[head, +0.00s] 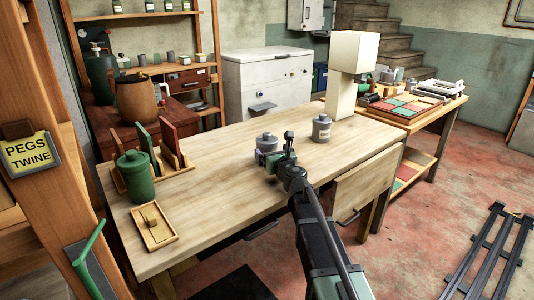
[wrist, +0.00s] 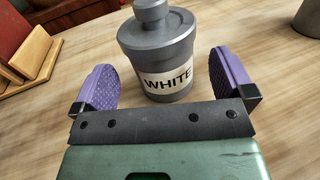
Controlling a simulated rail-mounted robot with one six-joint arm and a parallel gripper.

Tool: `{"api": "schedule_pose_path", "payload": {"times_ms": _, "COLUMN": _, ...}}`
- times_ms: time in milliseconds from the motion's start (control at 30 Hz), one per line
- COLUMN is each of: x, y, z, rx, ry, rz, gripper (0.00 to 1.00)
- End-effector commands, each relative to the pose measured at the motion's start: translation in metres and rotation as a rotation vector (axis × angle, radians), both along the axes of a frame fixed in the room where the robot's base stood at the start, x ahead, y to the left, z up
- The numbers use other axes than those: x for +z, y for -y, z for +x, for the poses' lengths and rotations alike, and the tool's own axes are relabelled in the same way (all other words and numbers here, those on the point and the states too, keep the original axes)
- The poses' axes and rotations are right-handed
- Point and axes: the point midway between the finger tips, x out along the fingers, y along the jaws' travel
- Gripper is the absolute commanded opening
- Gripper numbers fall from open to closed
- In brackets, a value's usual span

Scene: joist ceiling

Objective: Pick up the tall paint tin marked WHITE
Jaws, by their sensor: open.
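The grey tin marked WHITE (wrist: 158,55) stands upright on the wooden table (head: 225,160), its label facing my gripper in the wrist view. In the head view the same tin (head: 267,141) is partly hidden by my gripper. My gripper (wrist: 163,85) is open, its two purple fingers on either side of the tin's near part with a gap on each side. In the head view my gripper (head: 272,160) is low over the table. A second grey tin (head: 322,129) stands to the right; its label is unreadable.
A green canister (head: 135,176), a wooden rack (head: 172,158) with upright panels and a small wooden tray (head: 154,226) occupy the table's left. The table's middle front is clear.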

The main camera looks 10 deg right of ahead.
Motion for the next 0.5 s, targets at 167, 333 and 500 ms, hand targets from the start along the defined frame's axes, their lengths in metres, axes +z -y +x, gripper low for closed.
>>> {"api": "schedule_pose_path", "payload": {"times_ms": 167, "x": -0.003, "y": -0.003, "z": 0.016, "rx": 0.001, "ry": 0.0, "rz": -0.001, "gripper": 1.0}}
{"api": "schedule_pose_path", "payload": {"times_ms": 333, "x": -0.004, "y": -0.009, "z": 0.048, "rx": 0.002, "ry": 0.0, "rz": -0.001, "gripper": 1.0}}
{"api": "schedule_pose_path", "payload": {"times_ms": 500, "x": -0.004, "y": -0.01, "z": 0.05, "rx": 0.001, "ry": 0.0, "rz": -0.002, "gripper": 1.0}}
